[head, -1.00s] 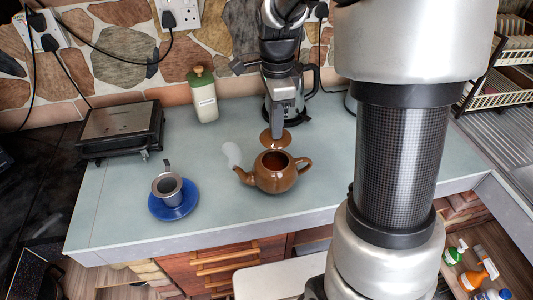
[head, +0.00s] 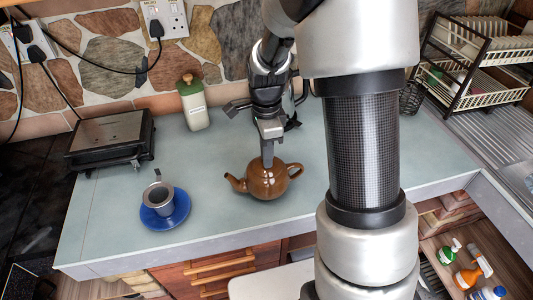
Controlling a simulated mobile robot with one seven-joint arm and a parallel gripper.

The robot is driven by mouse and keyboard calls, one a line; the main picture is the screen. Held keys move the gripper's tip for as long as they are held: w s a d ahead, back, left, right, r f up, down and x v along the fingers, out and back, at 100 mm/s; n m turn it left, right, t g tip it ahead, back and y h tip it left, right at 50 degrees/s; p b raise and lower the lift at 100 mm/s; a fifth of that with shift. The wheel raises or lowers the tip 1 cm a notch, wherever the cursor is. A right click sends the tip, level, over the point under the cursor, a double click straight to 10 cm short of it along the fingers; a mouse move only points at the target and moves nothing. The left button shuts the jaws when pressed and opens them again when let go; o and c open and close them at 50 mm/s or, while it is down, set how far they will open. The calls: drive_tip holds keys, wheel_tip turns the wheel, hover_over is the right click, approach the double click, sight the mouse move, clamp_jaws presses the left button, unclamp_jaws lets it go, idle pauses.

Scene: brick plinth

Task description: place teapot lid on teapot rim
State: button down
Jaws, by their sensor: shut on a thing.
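The brown teapot (head: 268,184) stands upright on the counter, its spout to the left and its handle to the right. My gripper (head: 268,162) is directly above the teapot, pointing down, and is shut on the brown lid (head: 261,172). The lid is at the teapot's top opening, which no longer shows as a dark hole. The fingers hide the knob, and I cannot tell whether the lid is fully seated on the rim.
A metal cup on a blue saucer (head: 148,218) stands left of the teapot. A dish rack (head: 480,60) is at the far right. The grey-green counter (head: 110,210) has bare room around the teapot.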

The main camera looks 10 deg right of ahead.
drive_tip(key=c, duration=1.7)
unclamp_jaws()
